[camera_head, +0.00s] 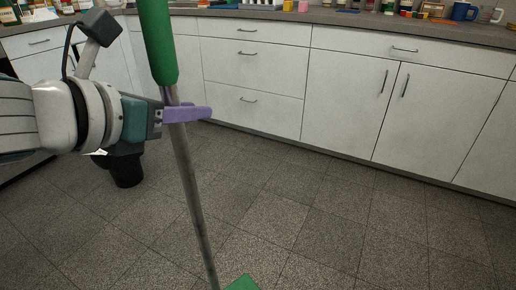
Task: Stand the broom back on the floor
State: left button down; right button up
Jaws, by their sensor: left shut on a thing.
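The broom (190,185) has a green grip at the top, a thin grey stick, and a green head (242,284) just showing at the bottom edge. It is nearly upright and tilts a little. My left gripper (188,114) comes in from the left and its purple fingers are shut on the stick just below the green grip. The lower part of the head is out of the picture, so I cannot tell whether it touches the floor. My right gripper is not in view.
The grey tiled floor (320,235) is clear in the middle and right. White cabinets (340,105) with drawers line the back. The counter (350,18) holds jars, bottles and mugs. A black object (126,170) shows below my left gripper.

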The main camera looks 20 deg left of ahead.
pick_arm(q)
jog(key=b, duration=0.8)
send_over(201, 231)
jog(key=w, duration=0.3)
notch_tip(201, 231, down, 16)
jog(key=r, duration=0.1)
jog(key=shift+w+a+f+b, duration=0.1)
jog(key=shift+a+f+b, duration=0.15)
jog(key=shift+f+b, duration=0.65)
jog(key=shift+w+a+f+b, duration=0.1)
jog(key=shift+a+f+b, duration=0.15)
jog(key=shift+f, duration=1.1)
